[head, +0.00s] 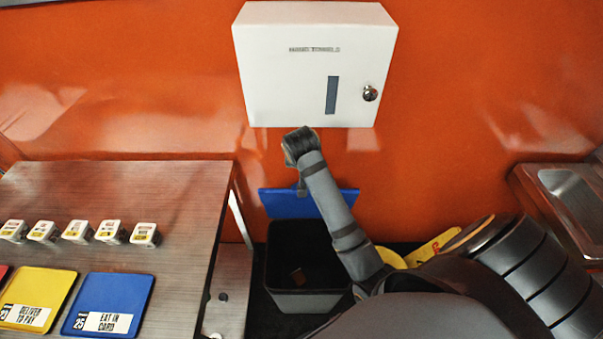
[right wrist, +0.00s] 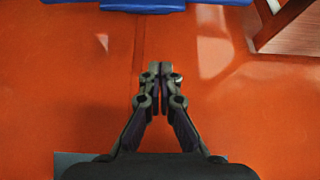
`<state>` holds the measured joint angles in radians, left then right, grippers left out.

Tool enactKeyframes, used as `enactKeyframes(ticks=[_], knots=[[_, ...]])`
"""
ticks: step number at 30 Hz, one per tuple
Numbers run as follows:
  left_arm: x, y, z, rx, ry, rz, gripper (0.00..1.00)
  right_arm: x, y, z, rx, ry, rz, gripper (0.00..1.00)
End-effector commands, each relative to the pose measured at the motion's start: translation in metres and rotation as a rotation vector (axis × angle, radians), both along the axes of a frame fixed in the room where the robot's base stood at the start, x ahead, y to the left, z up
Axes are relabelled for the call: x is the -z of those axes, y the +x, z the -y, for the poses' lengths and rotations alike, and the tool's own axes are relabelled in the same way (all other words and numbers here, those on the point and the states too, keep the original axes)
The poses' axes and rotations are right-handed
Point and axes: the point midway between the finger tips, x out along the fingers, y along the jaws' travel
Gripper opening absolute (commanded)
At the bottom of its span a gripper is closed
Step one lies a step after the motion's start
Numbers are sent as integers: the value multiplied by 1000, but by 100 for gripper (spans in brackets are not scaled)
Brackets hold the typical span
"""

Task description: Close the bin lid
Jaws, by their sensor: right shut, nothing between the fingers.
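The bin (head: 295,302) is dark grey and stands on the floor beside the counter, its top open. Its blue lid (head: 283,205) is raised at the back of the bin, near the orange wall. A blue edge, likely the lid (right wrist: 145,5), shows at the top of the right wrist view. My right gripper (right wrist: 160,68) is shut and empty, in front of the orange wall and apart from the blue edge. In the head view my right gripper (head: 302,188) is mostly hidden by its arm, close to the lid. My left gripper is not in view.
A white hand towel dispenser (head: 315,60) hangs on the wall above my right wrist. A counter (head: 130,190) with coloured cards and small labelled blocks stands at left. A metal sink (head: 580,195) is at right. A yellow sign (head: 432,247) lies right of the bin.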

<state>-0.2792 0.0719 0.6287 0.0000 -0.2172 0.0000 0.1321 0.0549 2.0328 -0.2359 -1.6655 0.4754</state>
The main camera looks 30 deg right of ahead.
Motion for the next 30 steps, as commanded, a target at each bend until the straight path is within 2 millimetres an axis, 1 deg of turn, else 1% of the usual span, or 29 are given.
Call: enactKeyframes(ticks=[1,3,6,8,10,15,16,18,21,27,30], knots=[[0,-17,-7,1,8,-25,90,3,2,2,0,-3,-3,0],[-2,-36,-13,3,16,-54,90,12,6,5,-1,-4,-4,0],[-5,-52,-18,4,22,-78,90,28,16,11,0,-3,-5,0],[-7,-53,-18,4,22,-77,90,40,21,15,-1,-4,-6,0],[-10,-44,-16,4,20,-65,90,53,29,19,0,-3,-5,0],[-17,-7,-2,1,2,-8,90,83,45,29,0,-2,-4,0],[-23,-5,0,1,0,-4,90,81,39,24,-2,1,-4,0],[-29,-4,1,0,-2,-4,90,83,28,17,-2,2,-5,0],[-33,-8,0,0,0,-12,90,87,18,12,-2,1,-3,0],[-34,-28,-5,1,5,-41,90,91,11,7,-2,-1,-1,0],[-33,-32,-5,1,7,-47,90,91,11,7,-2,-1,0,0]])
